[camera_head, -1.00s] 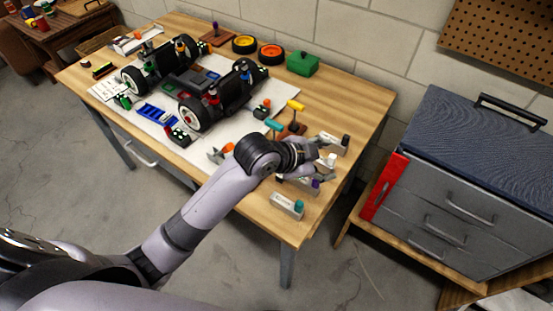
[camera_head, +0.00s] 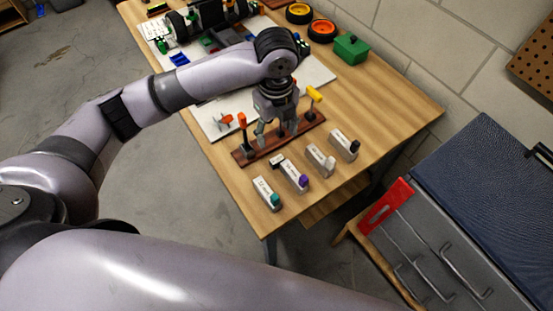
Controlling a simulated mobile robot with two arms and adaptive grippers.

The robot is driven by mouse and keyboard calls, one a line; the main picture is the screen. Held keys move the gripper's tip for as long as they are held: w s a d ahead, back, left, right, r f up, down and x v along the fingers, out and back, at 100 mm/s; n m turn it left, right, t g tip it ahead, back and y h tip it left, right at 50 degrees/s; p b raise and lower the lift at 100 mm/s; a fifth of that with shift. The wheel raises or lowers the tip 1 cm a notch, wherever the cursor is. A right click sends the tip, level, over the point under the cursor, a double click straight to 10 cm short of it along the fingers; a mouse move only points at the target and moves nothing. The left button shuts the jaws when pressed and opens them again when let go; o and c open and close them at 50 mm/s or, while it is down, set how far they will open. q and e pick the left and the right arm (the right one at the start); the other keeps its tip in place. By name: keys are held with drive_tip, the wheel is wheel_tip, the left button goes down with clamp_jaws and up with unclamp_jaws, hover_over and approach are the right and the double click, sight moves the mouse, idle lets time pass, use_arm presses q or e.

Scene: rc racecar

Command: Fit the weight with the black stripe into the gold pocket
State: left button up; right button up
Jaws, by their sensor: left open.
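Several pale blocks stand in a row at the table's near right end, with teal (camera_head: 266,192), purple (camera_head: 292,174), white (camera_head: 321,160) and black (camera_head: 344,144) ends. The black-ended one is farthest right; I cannot make out a stripe on any of them. My left gripper (camera_head: 277,128) is open, pointing down over the brown tool rack (camera_head: 246,154), behind and left of the blocks. Its fingers look empty, and I cannot tell whether they touch the rack. The car chassis (camera_head: 205,38) is partly hidden behind my left arm. I cannot pick out a gold pocket. My right gripper is not in view.
Upright tools with orange (camera_head: 242,120) and yellow (camera_head: 314,93) handles stand in the rack beside my gripper. A grey drawer cabinet (camera_head: 430,235) is at the right. The table's right side is clear.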

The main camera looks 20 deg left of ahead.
use_arm(q)
hover_over(276, 157)
wheel_tip(276, 157, down, 5)
drive_tip(key=shift+d+f, duration=0.1)
drive_tip(key=shift+a+f+p, duration=0.2)
drive_tip(key=shift+f+p, duration=0.15)
drive_tip(key=shift+f, duration=2.7)
drive_tip(key=shift+c, duration=0.6)
clamp_jaws()
drive_tip(key=shift+r, duration=0.1)
wheel_tip(276, 157, up, 20)
